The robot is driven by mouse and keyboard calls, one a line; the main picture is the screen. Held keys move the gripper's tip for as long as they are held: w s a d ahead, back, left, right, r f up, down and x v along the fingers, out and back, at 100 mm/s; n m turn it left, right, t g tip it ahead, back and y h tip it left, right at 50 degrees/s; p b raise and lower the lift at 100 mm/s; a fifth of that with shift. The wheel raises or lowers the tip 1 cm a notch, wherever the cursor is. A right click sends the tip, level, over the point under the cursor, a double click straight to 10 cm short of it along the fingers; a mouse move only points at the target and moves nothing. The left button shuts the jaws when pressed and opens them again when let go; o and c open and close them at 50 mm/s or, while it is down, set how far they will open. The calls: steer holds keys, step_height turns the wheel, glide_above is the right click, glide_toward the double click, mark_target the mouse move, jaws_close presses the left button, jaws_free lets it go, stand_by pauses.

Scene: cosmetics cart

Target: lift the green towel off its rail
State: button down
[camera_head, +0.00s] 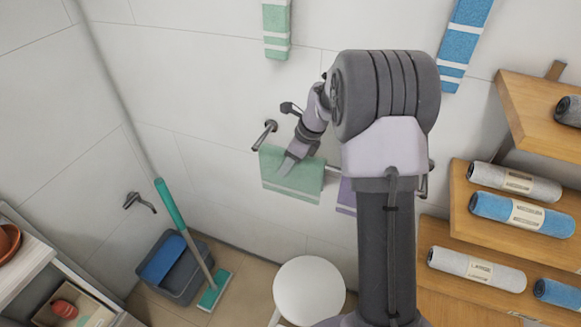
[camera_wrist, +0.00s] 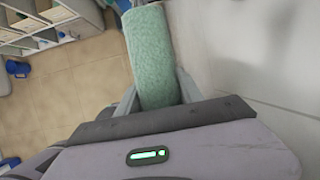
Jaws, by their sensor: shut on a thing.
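The green towel (camera_head: 306,181) with pale stripes hangs at the lower wall rail (camera_head: 333,169), left of a purple towel (camera_head: 346,196). My gripper (camera_head: 284,167) reaches it from above and is shut on its upper part. In the wrist view, the green towel (camera_wrist: 152,50) runs between the two fingers of my gripper (camera_wrist: 158,88), one on each side. The towel's upper edge is level with the rail; I cannot tell if it is clear of it. My arm hides part of the rail and most of the purple towel.
Another green towel (camera_head: 277,28) and a blue towel (camera_head: 464,42) hang higher on the wall. Wooden shelves (camera_head: 462,218) with rolled towels stand at the right. A white stool (camera_head: 309,289), a grey bucket (camera_head: 186,278) and a green mop (camera_head: 172,205) stand below.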

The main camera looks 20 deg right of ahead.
step_height(320, 180, up, 18)
steer(key=p, duration=0.6)
steer(key=shift+r+p, duration=0.2)
steer(key=shift+p, duration=0.1)
steer(key=s+a+b, duration=0.2)
steer(key=s+b, duration=0.1)
steer(key=s, duration=0.6)
steer(key=shift+s+r+b, duration=0.2)
steer(key=shift+s+b, duration=0.1)
steer(key=shift+s, duration=0.1)
